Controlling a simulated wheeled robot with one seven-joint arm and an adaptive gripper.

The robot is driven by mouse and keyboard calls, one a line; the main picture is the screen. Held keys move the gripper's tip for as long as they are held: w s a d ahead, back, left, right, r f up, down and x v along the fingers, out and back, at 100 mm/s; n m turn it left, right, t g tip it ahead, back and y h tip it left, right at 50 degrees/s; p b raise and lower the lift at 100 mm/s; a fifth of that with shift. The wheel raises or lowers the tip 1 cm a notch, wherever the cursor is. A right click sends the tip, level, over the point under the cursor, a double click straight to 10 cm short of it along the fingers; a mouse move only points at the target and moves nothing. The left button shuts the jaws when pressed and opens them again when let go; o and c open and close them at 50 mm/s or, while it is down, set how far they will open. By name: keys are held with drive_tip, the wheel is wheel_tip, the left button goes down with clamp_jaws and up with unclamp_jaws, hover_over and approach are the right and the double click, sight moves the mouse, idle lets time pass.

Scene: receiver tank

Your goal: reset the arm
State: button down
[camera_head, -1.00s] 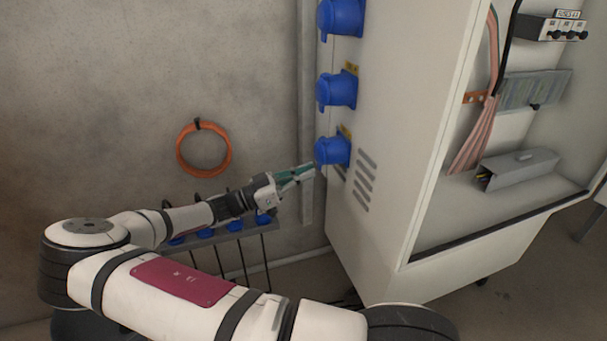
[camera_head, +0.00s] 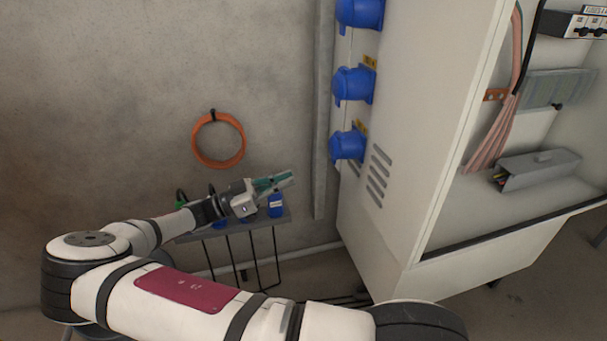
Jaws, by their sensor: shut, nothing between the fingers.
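My arm reaches from the bottom of the head view to the left and then back toward the wall. My gripper (camera_head: 276,182) has green fingers, is shut and holds nothing. It points right, in front of the grey wall and left of the cabinet, apart from the cabinet's blue sockets. Part of a small shelf and the blue things on it are hidden behind the gripper and wrist.
A white cabinet (camera_head: 408,130) with several blue sockets (camera_head: 347,146) on its side stands at the right, its front open on cables and a grey box (camera_head: 538,169). An orange hose coil (camera_head: 219,163) hangs on the wall. The shelf (camera_head: 284,217) holds blue plugs (camera_head: 276,206).

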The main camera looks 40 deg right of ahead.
drive_tip(key=shift+v, duration=1.35)
drive_tip(key=s+a+r+n+t+y, duration=0.3)
drive_tip(key=s+a+r+n+y, duration=0.3)
drive_tip(key=s, duration=0.6)
drive_tip(key=s+a+r+n+t+y, duration=0.4)
drive_tip(key=s+n+y, duration=0.4)
drive_tip(key=s, duration=0.4)
drive_tip(key=s+a+r+n+t+y, duration=0.1)
drive_tip(key=s+a+r+n+y, duration=0.35)
drive_tip(key=s+r+n, duration=0.55)
wheel_tip(320, 180, up, 32)
drive_tip(key=s+m+t+p, duration=0.1)
drive_tip(key=t+p, duration=0.3)
drive_tip(key=p, duration=2.9)
drive_tip(key=shift+s+d+r+y+p, duration=0.25)
drive_tip(key=shift+s+y+p, duration=0.2)
drive_tip(key=shift+s, duration=0.15)
